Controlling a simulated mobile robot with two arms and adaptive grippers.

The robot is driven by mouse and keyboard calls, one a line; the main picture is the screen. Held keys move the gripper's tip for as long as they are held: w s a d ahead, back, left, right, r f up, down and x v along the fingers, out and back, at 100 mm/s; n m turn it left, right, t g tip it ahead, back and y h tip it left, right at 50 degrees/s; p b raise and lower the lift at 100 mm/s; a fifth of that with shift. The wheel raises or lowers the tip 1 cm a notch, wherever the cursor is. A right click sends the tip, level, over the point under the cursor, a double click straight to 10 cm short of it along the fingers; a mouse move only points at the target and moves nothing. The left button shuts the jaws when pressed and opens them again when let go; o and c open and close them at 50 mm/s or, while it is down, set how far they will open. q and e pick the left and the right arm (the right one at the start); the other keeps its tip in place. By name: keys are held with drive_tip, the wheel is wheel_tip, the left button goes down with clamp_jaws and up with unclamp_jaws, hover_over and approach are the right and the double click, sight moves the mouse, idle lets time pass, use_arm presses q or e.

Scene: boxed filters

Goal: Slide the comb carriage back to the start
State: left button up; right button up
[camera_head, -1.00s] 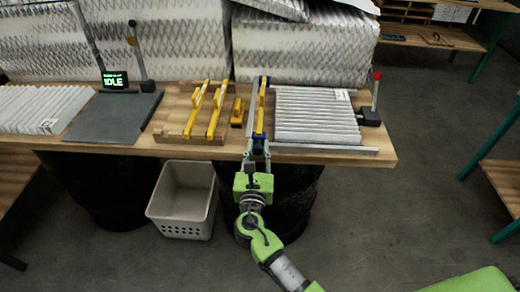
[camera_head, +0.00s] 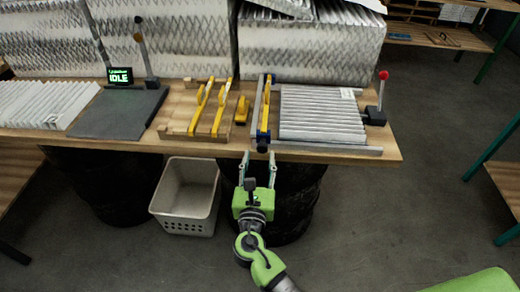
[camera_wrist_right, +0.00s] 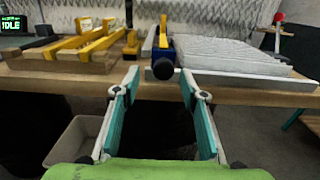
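The comb carriage (camera_head: 266,107) is a blue and yellow bar with a black knob (camera_head: 262,145) at its front end. It stands at the left edge of the white pleated filter (camera_head: 321,113). The knob also shows in the right wrist view (camera_wrist_right: 163,68), straight ahead between the fingertips. My right gripper (camera_head: 258,158) is open and empty, just in front of the table edge, apart from the knob. Its two teal-lined fingers show spread in the right wrist view (camera_wrist_right: 160,80). My left gripper is not in view.
A metal rail (camera_head: 330,149) runs along the filter's front. A red-knobbed lever (camera_head: 382,88) stands to its right. A wooden rack with yellow combs (camera_head: 199,108), a grey plate (camera_head: 119,113) and an IDLE display (camera_head: 120,76) are on the left. A bin (camera_head: 187,196) stands below.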

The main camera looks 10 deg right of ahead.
drive_tip(key=v, duration=0.7)
drive_tip(key=shift+w, duration=0.1)
drive_tip(key=s+d+f+m+g+y, duration=0.1)
drive_tip(key=s+f+m+g, duration=0.15)
drive_tip(key=f, duration=0.85)
drive_tip(key=s+f+m+g+y, duration=0.1)
drive_tip(key=f+m+g, duration=0.15)
drive_tip(key=f, duration=0.75)
drive_tip(key=s+d+f+m+g+y, duration=0.1)
drive_tip(key=s+d+f+m+g, duration=0.15)
drive_tip(key=s+f, duration=0.4)
drive_tip(key=s+d+f+m+g+y, duration=0.1)
drive_tip(key=s+f+m+g, duration=0.2)
drive_tip(key=f, duration=0.7)
drive_tip(key=s+d+f+m+g, duration=0.2)
drive_tip(key=s+f+m, duration=0.3)
drive_tip(key=s, duration=0.5)
drive_tip(key=s+d+f+m+g, duration=0.2)
drive_tip(key=s+d+f+m, duration=0.3)
drive_tip(key=s+m, duration=0.3)
drive_tip(key=s+d+f+m+g+y, duration=0.1)
drive_tip(key=s+f+m, duration=0.5)
drive_tip(key=s, duration=0.6)
drive_tip(key=d+m+g, duration=0.1)
drive_tip(key=d, duration=0.1)
drive_tip(key=shift+d+f, duration=0.3)
drive_tip(key=shift+d, duration=0.05)
